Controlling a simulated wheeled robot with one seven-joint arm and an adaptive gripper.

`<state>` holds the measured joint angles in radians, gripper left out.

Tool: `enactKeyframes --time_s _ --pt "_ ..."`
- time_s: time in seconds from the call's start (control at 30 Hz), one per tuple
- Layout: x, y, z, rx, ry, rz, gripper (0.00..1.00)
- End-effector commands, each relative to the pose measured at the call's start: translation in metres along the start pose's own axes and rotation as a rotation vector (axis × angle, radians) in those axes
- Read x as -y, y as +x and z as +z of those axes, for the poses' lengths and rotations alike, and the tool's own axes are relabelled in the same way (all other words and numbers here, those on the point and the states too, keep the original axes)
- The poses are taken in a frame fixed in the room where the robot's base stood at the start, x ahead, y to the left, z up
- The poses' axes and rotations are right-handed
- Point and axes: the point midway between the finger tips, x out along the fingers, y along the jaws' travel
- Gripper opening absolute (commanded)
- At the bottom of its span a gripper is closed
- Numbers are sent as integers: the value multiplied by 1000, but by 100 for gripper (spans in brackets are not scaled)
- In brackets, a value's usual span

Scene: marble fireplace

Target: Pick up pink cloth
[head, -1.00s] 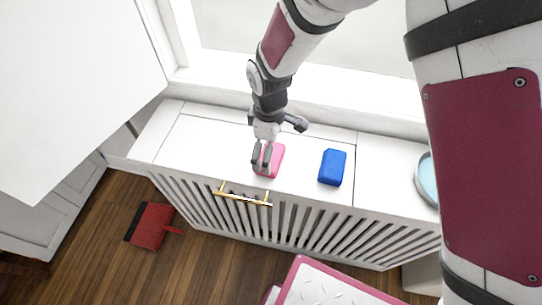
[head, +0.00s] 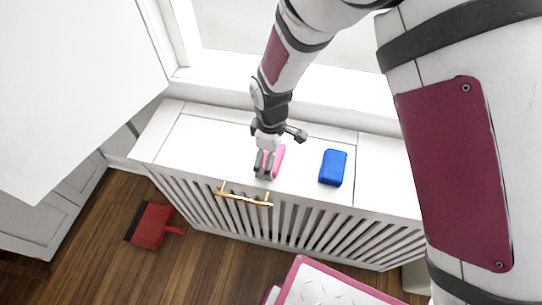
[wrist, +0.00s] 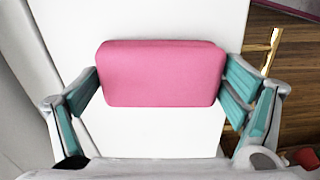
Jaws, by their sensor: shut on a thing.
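The pink cloth (head: 279,158) is a folded, rounded block at the white cabinet top, partly hidden behind my gripper in the head view. In the wrist view the pink cloth (wrist: 162,74) spans between my two teal-padded fingers, which meet its left and right ends. My gripper (head: 264,175) is shut on it; it also shows in the wrist view (wrist: 160,92). Whether the cloth still rests on the cabinet top or is slightly above it, I cannot tell.
A blue block (head: 333,167) lies on the white cabinet top (head: 210,140) to the right of the cloth. A gold handle (head: 243,198) is on the slatted cabinet front. A red dustpan (head: 152,226) lies on the wooden floor. A window sill runs behind the cabinet.

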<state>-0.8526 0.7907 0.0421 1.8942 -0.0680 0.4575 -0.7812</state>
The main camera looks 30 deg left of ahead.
Motion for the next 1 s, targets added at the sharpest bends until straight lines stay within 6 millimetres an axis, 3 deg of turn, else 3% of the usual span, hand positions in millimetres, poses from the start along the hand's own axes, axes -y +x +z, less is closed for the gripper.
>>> enactKeyframes --time_s 0.17,0.4,0.8,1.0 --pt "0 -7 0 -1 1 1 65" --pt "-1 -36 0 -2 -1 2 65" --pt "96 -44 19 2 -6 -2 65" --pt "134 -48 28 0 -3 0 65"
